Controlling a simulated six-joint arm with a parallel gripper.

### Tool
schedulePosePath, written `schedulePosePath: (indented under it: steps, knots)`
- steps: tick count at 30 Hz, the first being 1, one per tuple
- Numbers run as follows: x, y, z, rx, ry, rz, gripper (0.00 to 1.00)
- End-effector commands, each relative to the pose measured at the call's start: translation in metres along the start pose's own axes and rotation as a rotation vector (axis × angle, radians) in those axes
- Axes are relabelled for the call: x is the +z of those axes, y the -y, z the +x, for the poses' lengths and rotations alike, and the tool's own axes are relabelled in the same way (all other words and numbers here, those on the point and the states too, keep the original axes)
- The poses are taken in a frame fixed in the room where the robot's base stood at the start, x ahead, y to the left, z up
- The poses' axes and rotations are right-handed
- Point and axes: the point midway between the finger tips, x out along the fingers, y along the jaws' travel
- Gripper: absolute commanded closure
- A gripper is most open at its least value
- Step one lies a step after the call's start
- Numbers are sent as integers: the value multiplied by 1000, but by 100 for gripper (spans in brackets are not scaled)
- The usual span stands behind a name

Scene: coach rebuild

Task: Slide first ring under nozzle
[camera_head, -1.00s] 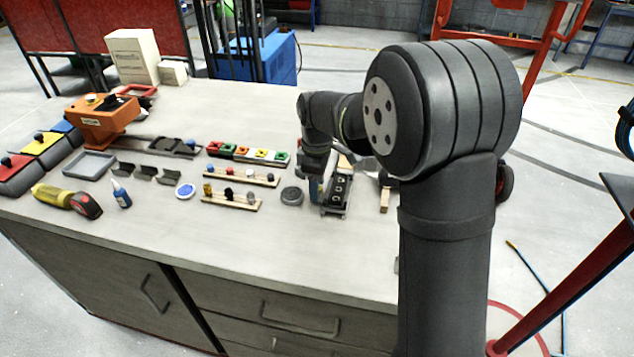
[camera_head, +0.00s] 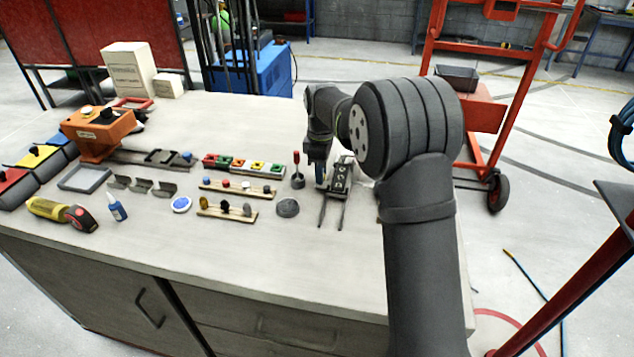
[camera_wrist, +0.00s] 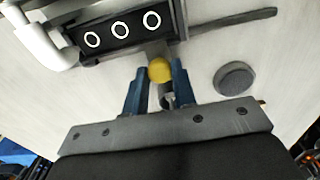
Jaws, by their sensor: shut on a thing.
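A black carriage (camera_wrist: 108,38) with three white rings lies across the top of the wrist view. The leftmost ring (camera_wrist: 92,40) is closest to a white curved part (camera_wrist: 42,42), perhaps the nozzle; it shows beside the ring, not over it. In the head view the carriage (camera_head: 341,176) sits at the far end of two dark rails (camera_head: 331,212). My gripper (camera_wrist: 159,84) has blue fingers shut on a yellow knob (camera_wrist: 160,70) at the carriage's near side. In the head view my gripper (camera_head: 320,174) is just left of the carriage. My arm hides what lies behind it.
A dark round puck (camera_head: 288,208) lies left of the rails; it also shows in the wrist view (camera_wrist: 234,78). A red-handled tool (camera_head: 297,168) stands close left of my gripper. Wooden strips with coloured pegs (camera_head: 228,208) lie further left. The front bench edge is clear.

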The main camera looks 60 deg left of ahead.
Motion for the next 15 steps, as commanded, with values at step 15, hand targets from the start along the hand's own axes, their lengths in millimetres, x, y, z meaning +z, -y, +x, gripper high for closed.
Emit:
schedulePosePath:
  steps: [15]
  knots:
    - [-1, -10, -1, 2, -3, -1, 64]
